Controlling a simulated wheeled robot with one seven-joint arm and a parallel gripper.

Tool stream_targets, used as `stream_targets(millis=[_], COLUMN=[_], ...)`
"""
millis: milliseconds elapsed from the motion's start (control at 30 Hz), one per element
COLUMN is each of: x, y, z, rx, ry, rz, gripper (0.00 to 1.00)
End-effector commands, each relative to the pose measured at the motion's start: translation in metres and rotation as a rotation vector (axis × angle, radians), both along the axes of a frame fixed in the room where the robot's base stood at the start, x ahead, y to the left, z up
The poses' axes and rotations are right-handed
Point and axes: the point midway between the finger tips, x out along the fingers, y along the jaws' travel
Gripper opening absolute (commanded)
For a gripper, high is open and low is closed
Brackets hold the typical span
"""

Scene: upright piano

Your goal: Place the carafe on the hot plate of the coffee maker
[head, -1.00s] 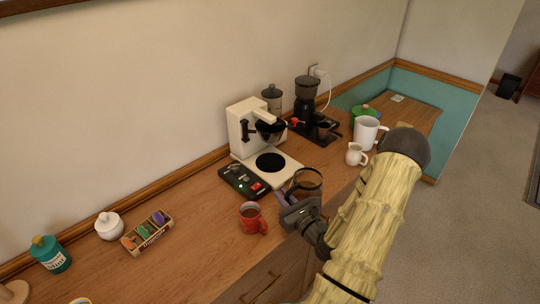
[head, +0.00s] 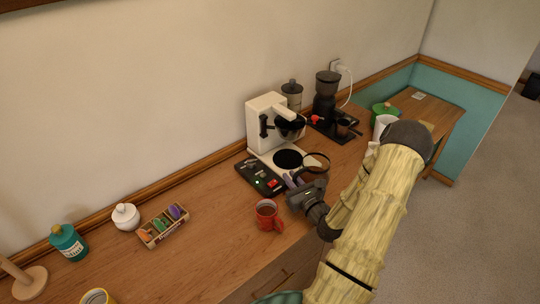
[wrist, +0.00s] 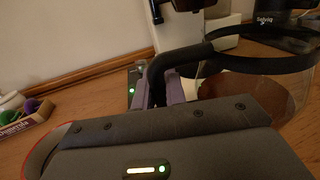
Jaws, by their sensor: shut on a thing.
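The white coffee maker (head: 260,113) stands against the wall, with a black round hot plate (head: 287,159) on its white base. My gripper (head: 292,181) is shut on the black handle of the glass carafe (head: 317,164). In the wrist view, the purple fingers (wrist: 158,92) close around the handle, and the carafe (wrist: 262,88) shows its black band and brown contents at right. The carafe is upright or nearly so, at the right front of the hot plate. My gripper and arm hide its lower part, so I cannot tell whether it touches the base.
A red mug (head: 267,214) stands just left of my gripper. The black control panel (head: 259,178) lies left of the hot plate. The counter front left of the mug is mostly clear.

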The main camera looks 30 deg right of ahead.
Motion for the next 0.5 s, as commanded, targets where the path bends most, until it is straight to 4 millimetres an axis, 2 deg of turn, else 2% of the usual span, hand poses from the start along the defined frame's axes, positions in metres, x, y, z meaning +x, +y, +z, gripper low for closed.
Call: stream_targets(millis=[33,300,500], x=[0.015,0.075,0.099], y=[0.005,0.01,0.006], z=[0.004,0.004,0.002], rx=[0.0,-0.001,0.0], ry=[-0.005,-0.006,-0.003], rz=[0.013,0.029,0.025], gripper=[0.0,0.0,0.0])
